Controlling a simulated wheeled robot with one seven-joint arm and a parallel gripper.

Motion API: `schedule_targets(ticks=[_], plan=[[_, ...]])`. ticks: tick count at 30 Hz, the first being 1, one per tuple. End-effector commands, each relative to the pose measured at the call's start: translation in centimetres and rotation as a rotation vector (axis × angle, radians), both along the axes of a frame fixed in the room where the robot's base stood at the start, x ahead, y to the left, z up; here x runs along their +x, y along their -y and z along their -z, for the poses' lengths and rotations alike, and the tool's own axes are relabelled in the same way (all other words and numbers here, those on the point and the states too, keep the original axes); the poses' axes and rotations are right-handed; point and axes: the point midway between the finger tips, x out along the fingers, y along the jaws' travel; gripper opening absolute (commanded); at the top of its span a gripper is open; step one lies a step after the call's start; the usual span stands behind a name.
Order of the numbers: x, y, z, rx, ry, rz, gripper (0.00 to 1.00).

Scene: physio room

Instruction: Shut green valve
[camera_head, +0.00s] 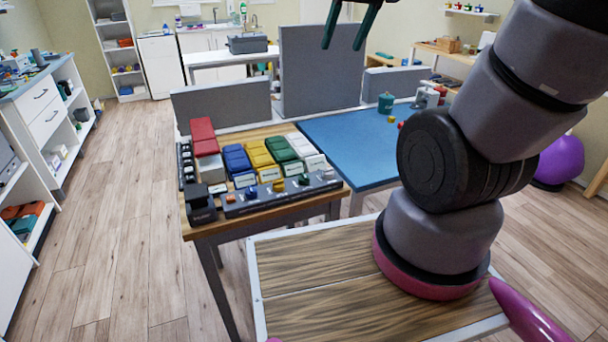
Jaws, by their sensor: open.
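On the wooden table (262,226), a dark strip (265,202) along the front edge carries several small knobs. A blue knob (250,191), a yellow-orange knob (278,185) and a small dark green knob (304,179) show on it. The green one is the likeliest green valve, but it is too small to tell whether it is open or shut. My gripper (342,46) hangs at the top edge of the picture, with two dark green fingers apart and nothing between them. It is high above the tables and away from the strip.
Red (203,136), blue (237,160), yellow (260,155), green (278,149) and white blocks stand behind the strip. A blue-topped table (350,140) adjoins on the right, with a dark green canister (386,103). Grey partitions (322,70) rise behind. The floor at left is clear.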

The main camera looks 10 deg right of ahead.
Motion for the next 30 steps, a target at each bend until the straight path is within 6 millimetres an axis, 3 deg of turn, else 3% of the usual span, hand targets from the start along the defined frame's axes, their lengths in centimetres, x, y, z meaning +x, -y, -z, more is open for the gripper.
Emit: schedule_targets(ticks=[6,12,18,21,24,30], plan=[[5.9,-1.2,6.9,-0.171,-0.107,-0.335,0.76],[9.8,-2.7,14.9,-0.286,-0.194,-0.667,0.76],[11.8,-4.3,23.6,-0.356,-0.264,-0.995,0.76],[12.0,-4.8,27.0,-0.371,-0.286,-1.118,0.76],[12.1,-5.2,29.2,-0.381,-0.296,-1.200,0.76],[12.0,-5.4,31.2,-0.385,-0.303,-1.252,0.76]])
